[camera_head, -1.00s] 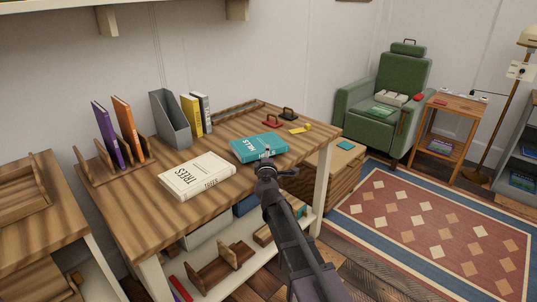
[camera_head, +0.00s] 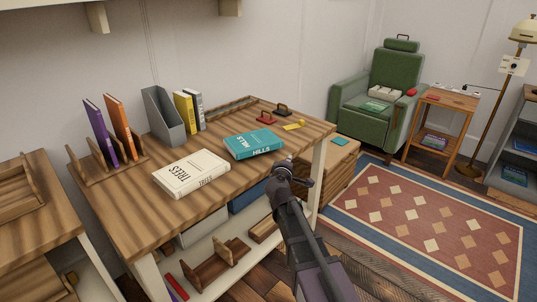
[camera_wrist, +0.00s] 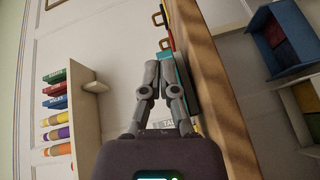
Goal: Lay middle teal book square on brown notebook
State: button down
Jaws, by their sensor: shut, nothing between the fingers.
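A thick teal book (camera_head: 252,145) marked HILLS lies flat on the right part of the wooden desk (camera_head: 225,185). Its teal side also shows in the wrist view (camera_wrist: 184,72), just right of my fingers. A smaller teal item (camera_head: 339,142) lies on the wooden unit beyond the desk, and a greenish-teal book (camera_head: 376,106) lies on the armchair. I cannot tell which is the middle one. I cannot make out a brown notebook. My gripper (camera_head: 286,162) is shut and empty, off the teal book's near right corner by the desk's edge; its fingertips meet in the wrist view (camera_wrist: 158,56).
A cream TREES book (camera_head: 191,174) lies left of the teal book. A grey file holder (camera_head: 167,117), upright books and a wooden rack stand behind. Small red and black handled items (camera_head: 267,118) sit at the back right. The desk's front edge is close to my arm.

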jog(key=s+d+f+m+g+h, duration=0.2)
jog(key=s+d+f+m+g, duration=0.35)
jog(key=d, duration=0.25)
jog(key=s+d+f+m+g+h, duration=0.1)
jog(key=s+d+f+m+g, duration=0.3)
jog(key=s+d+f, duration=0.4)
jog(key=s+f+m+g+y, duration=0.1)
jog(key=s+m+g+y, duration=0.1)
jog(key=s, duration=0.5)
jog(key=s+d+f+m+g+y, duration=0.1)
jog(key=s+f+m+g+y, duration=0.1)
jog(key=s+g, duration=0.3)
jog(key=s+y, duration=0.1)
jog(key=s, duration=0.2)
jog(key=shift+y, duration=0.3)
jog(key=shift+d, duration=0.15)
